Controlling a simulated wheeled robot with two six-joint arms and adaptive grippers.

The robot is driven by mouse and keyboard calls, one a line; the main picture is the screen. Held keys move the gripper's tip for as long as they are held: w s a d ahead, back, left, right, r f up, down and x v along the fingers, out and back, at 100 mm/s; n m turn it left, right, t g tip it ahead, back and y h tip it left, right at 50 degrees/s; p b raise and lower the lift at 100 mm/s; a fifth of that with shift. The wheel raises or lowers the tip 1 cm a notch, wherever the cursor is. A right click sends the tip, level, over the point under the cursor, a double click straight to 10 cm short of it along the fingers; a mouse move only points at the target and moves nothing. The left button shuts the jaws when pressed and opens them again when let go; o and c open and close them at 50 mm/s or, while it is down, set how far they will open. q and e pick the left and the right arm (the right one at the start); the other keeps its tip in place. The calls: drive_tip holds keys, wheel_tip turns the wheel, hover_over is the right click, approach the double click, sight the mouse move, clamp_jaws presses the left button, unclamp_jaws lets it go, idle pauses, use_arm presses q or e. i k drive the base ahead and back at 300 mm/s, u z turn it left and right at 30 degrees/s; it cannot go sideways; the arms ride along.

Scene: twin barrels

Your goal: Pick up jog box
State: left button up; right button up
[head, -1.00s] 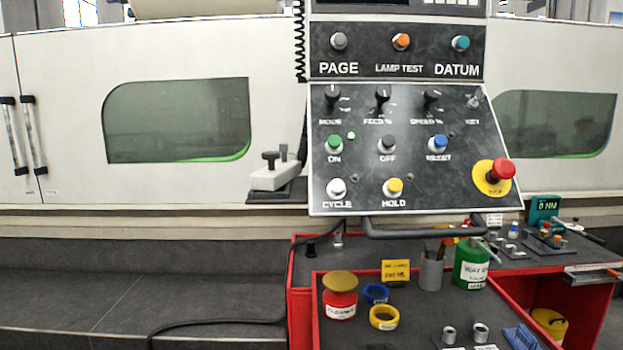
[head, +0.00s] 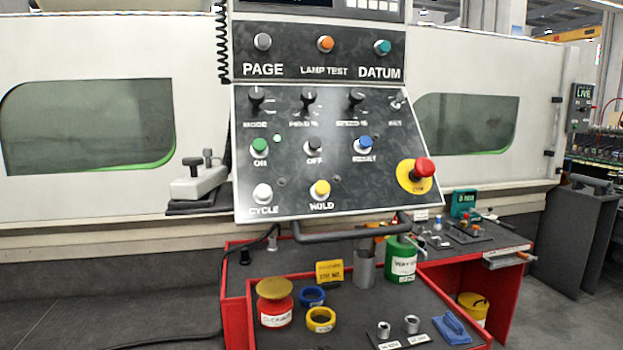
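A pale box with dark knobs on top (head: 198,182), which looks like the jog box, rests on a dark bracket (head: 197,207) left of the control panel (head: 330,160). The box is small in the picture, and its right side lies close to the panel's left edge. Neither of my grippers is in view.
A black coiled cable (head: 221,45) hangs at the panel's upper left. A dark bar handle (head: 355,232) juts out under the panel. Below, a red cart (head: 238,300) carries a red tin (head: 275,308), tape rolls (head: 320,320) and a green can (head: 400,262). Floor shows at right.

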sight(186, 188)
drive_tip(key=z, duration=0.35)
drive_tip(key=i, duration=1)
